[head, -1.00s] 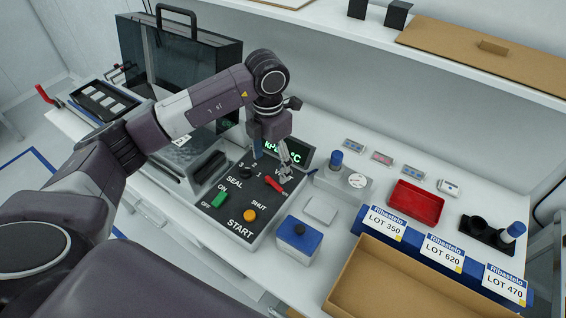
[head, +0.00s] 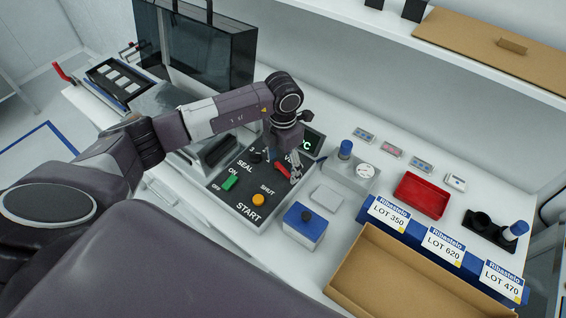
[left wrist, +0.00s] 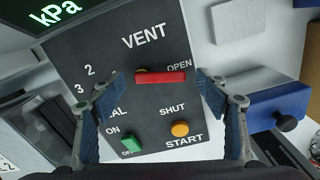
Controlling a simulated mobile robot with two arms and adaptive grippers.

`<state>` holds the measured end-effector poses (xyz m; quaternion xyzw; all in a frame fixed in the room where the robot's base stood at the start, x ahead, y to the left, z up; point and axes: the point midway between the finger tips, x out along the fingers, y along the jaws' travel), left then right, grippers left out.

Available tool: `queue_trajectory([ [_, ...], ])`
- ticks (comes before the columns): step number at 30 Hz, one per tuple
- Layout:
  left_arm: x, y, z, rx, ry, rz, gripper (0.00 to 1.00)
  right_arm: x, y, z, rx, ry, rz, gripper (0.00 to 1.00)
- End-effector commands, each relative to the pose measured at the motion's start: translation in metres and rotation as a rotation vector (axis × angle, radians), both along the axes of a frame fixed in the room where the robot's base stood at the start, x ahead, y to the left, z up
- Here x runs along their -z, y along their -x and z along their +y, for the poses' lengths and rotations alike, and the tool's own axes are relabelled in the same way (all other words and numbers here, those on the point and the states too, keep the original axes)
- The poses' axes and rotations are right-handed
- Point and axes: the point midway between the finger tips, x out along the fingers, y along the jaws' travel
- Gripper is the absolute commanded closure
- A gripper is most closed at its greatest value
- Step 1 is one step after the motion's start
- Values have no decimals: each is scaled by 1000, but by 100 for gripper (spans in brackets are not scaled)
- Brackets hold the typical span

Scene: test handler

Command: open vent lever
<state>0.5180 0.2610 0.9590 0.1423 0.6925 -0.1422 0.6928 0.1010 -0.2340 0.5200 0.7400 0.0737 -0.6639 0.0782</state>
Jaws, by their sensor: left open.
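The red vent lever (left wrist: 163,77) sits on the dark control panel (left wrist: 150,45), below the word VENT. In the left wrist view it lies level, its free end to the right just under the OPEN mark. The SHUT mark is lower down. My left gripper (left wrist: 159,79) is open, with one blue-padded finger on each side of the lever and gaps between. In the head view the gripper (head: 295,173) is low over the panel beside the lever (head: 282,171) and partly covers that area. My right gripper is not in view.
The green switch (head: 230,182) and orange START button (head: 258,200) are on the same panel. A blue-topped box (head: 304,222), a grey pad (head: 327,198) and a gauge block (head: 350,172) stand close on the right. A dark display (head: 312,141) is behind.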

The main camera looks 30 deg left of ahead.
Motion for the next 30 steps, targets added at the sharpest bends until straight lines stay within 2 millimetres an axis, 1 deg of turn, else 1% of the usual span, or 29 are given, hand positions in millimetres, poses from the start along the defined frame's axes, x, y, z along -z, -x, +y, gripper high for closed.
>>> queue_trajectory([
  [1, 0, 0, 0, 0, 0, 0, 33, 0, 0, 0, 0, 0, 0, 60],
  [2, 0, 0, 0, 0, 0, 0, 36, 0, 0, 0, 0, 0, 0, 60],
  [12, 0, 0, 0, 0, 0, 0, 74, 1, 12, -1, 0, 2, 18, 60],
  [15, 0, -1, 0, -10, 0, -1, 74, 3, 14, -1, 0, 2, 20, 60],
  [21, 1, -3, 0, -96, -1, -2, 74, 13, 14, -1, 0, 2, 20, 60],
  [30, -1, -3, -1, -109, -1, 0, 74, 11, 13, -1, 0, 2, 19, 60],
])
